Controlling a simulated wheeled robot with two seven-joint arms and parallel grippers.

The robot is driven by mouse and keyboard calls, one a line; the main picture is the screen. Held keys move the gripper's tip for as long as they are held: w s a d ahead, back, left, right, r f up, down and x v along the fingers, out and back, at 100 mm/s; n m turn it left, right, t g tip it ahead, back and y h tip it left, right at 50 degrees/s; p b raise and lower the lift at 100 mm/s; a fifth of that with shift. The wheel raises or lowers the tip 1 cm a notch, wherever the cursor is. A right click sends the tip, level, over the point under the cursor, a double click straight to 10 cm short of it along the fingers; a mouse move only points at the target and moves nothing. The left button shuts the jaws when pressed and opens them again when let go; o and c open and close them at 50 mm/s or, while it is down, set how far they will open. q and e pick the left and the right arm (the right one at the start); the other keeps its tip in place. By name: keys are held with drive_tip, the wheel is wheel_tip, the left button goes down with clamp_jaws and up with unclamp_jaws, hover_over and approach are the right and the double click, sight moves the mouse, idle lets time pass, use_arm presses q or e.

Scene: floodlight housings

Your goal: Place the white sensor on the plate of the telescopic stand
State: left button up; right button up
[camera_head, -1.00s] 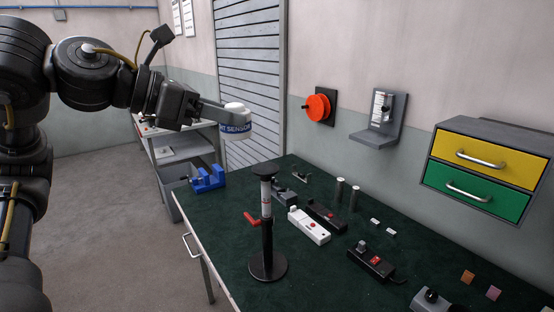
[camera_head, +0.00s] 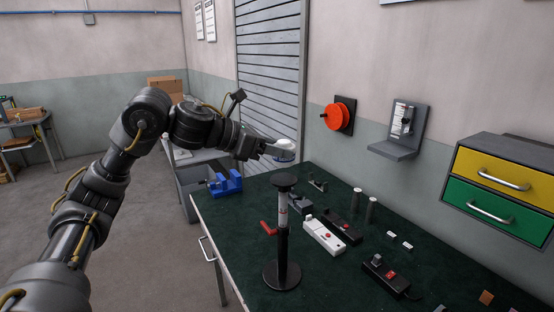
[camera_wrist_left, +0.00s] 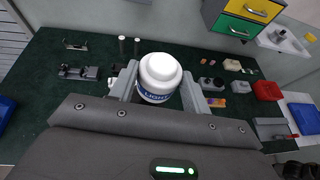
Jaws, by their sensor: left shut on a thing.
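The white sensor (camera_head: 284,151) is a short white cylinder with a blue lettered band. My left gripper (camera_head: 275,150) is shut on it, and the wrist view shows a finger on each side of the sensor (camera_wrist_left: 160,75). The telescopic stand (camera_head: 283,215) is upright on the bench, with a round black base, a red lever and a small round black plate (camera_head: 284,180) on top. In the head view the sensor appears just above the plate, with a gap between them; their depth alignment is hard to judge. The stand does not show in the wrist view. My right gripper is out of view.
The dark green bench (camera_head: 240,250) holds a white switch box (camera_head: 323,237), a black box with a red switch (camera_head: 385,277) and two grey cylinders (camera_head: 371,210). A blue fixture (camera_head: 226,184) is behind on the left. Yellow and green drawers (camera_head: 492,190) hang at right.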

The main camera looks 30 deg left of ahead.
sight(278, 163)
use_arm(q)
drive_tip(key=shift+w+f, duration=0.35)
drive_tip(key=shift+w, duration=0.1)
wheel_tip(278, 163, down, 3)
drive_tip(key=shift+w+f+p, duration=0.1)
drive_tip(key=shift+p, duration=0.55)
drive_tip(key=shift+f, duration=0.1)
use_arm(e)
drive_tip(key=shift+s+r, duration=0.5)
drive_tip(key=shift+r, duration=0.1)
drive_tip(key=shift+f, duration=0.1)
use_arm(q)
drive_tip(key=shift+f+b, duration=0.2)
drive_tip(key=shift+b, duration=0.1)
drive_tip(key=o, duration=1.2)
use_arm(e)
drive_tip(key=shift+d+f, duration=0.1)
